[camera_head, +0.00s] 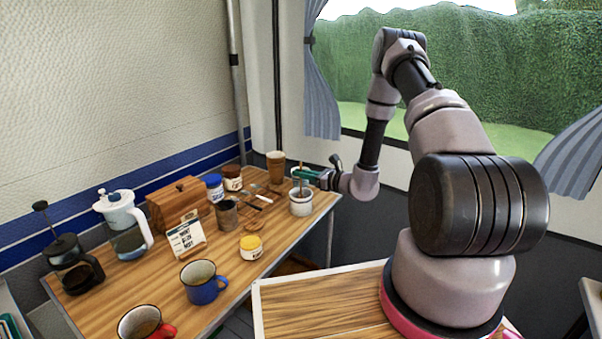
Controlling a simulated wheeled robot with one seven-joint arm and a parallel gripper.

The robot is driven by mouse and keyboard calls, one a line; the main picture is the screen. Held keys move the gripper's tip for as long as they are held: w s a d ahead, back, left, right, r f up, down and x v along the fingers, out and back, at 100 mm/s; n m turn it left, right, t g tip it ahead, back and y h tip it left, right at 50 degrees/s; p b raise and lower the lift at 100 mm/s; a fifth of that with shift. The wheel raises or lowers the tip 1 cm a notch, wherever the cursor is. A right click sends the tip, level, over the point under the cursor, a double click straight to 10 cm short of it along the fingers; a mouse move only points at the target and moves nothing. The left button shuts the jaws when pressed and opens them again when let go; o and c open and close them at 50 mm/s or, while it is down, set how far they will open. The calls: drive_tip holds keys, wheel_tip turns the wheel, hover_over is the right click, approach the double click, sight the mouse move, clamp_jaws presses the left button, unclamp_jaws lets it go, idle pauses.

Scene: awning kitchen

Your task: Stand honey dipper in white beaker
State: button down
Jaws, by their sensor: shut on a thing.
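My gripper (303,174) is at the far right end of the wooden table, with its fingers level and pointing left. It is shut on the honey dipper (301,186), a thin brown stick held about upright. The white beaker (300,208) stands on the table directly below the gripper. The dipper's lower end appears at or inside the beaker's mouth. Its depth, and whether it touches the beaker, cannot be told at this size.
A tan cup (275,163) stands close behind and left of the beaker.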

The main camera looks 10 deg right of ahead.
drive_tip(key=c, duration=0.9)
unclamp_jaws()
drive_tip(key=v, duration=1.1)
